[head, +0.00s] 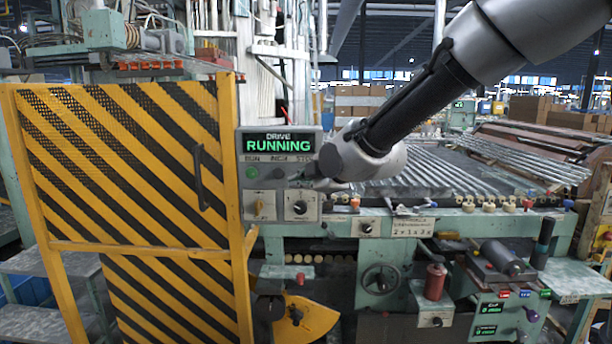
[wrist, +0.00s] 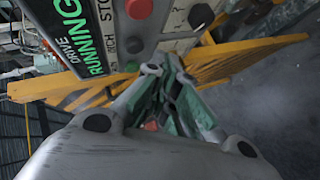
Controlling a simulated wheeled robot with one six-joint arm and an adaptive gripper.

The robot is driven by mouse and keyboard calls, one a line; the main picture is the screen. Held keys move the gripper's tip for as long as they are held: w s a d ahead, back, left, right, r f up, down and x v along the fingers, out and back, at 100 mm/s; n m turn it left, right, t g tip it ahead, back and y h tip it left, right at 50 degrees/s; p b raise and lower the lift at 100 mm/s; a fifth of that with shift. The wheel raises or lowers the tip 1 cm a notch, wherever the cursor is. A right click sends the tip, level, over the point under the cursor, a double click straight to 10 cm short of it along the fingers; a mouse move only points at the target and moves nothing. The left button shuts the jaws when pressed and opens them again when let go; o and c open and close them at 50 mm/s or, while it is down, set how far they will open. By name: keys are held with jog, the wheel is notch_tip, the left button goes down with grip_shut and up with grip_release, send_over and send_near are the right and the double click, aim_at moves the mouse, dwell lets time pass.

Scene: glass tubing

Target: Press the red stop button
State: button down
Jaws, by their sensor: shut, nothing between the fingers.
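The red stop button (wrist: 138,8) shows at the top edge of the wrist view, beside the STOP label on the control panel (wrist: 110,30). In the head view it is hidden behind my gripper (head: 312,172), which is at the panel's right side. In the wrist view my gripper (wrist: 160,68) is shut and empty, its fingertips below and right of the red button. I cannot tell whether the fingers touch the panel. The display (head: 279,143) reads DRIVE RUNNING in green.
The panel also has a green button (head: 252,172), a dark button (head: 279,174) and rotary switches (head: 299,207) below. A yellow-and-black striped guard door (head: 120,160) stands at left. A bed of glass tubes (head: 430,172) lies at right, behind my arm.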

jog(key=shift+w+d, duration=0.1)
jog(key=shift+w, duration=2.1)
jog(key=shift+w, duration=0.9)
dwell(0.3)
jog(key=shift+s, duration=0.9)
jog(key=s, duration=0.5)
dwell(0.4)
